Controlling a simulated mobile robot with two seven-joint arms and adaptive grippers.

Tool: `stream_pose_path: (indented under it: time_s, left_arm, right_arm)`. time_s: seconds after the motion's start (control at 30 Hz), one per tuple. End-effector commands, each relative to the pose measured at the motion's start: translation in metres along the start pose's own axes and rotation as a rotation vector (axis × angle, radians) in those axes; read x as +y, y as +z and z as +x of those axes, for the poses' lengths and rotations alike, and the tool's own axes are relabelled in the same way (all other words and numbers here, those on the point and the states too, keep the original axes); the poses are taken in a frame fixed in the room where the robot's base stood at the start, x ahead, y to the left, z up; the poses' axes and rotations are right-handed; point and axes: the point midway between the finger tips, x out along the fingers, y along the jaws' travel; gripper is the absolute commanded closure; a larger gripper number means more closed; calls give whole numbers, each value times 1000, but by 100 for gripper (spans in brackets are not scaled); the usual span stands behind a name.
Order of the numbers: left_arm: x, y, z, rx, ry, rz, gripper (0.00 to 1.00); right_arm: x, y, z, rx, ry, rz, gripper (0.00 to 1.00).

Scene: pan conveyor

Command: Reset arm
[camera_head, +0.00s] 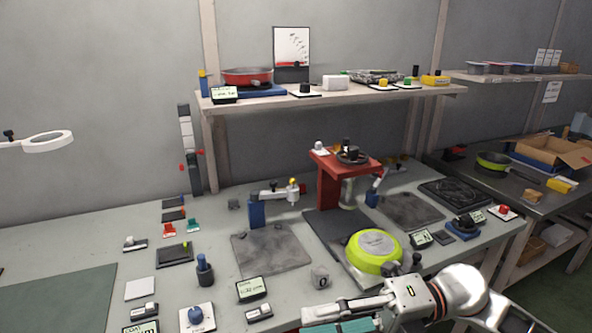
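My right arm comes in from the lower right. Its gripper (312,316) points left over the front edge of the workbench (210,312), low in the view. The fingertips are partly cut off by the bottom edge and I cannot tell whether they are apart. A lime-green pan (374,251) lies upside down on a light board, just beyond the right wrist. The wrist partly overlaps the pan's near side in the picture, and I cannot tell whether they touch. My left arm and gripper are not in view.
A red stand (345,167) rises at the back of the bench. A small cube (320,277) is left of the green pan. A shelf (340,94) holds a red pan (247,76). A side table (485,180) is at right.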

Motion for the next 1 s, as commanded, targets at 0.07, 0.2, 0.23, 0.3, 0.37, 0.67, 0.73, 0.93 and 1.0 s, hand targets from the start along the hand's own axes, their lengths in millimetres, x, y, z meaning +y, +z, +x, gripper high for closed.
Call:
stream_pose_path:
  time_s: [0.07, 0.2, 0.23, 0.3, 0.37, 0.67, 0.73, 0.93, 1.0]
  left_arm:
    - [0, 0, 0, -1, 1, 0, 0]
    - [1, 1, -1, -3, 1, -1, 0]
    - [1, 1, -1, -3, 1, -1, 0]
    - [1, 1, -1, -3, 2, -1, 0]
    - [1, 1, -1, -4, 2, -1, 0]
    - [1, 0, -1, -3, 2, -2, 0]
    - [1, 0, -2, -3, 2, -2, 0]
    - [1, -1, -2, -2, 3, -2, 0]
    - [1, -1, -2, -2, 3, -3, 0]
  right_arm:
    - [5, 12, 8, -123, 148, 94, 63]
    - [-1, 43, -2, -372, 359, 282, 63]
    - [-6, 49, -7, -430, 398, 328, 63]
    - [-25, 62, -23, -569, 477, 445, 63]
    - [-48, 69, -39, -690, 534, 552, 63]
    - [-220, 20, -117, -1264, 655, 1141, 63]
    - [-257, -8, -127, -1369, 650, 1266, 63]
    - [-334, -92, -140, -1584, 608, 1554, 63]
    - [-348, -114, -141, -1628, 595, 1618, 63]
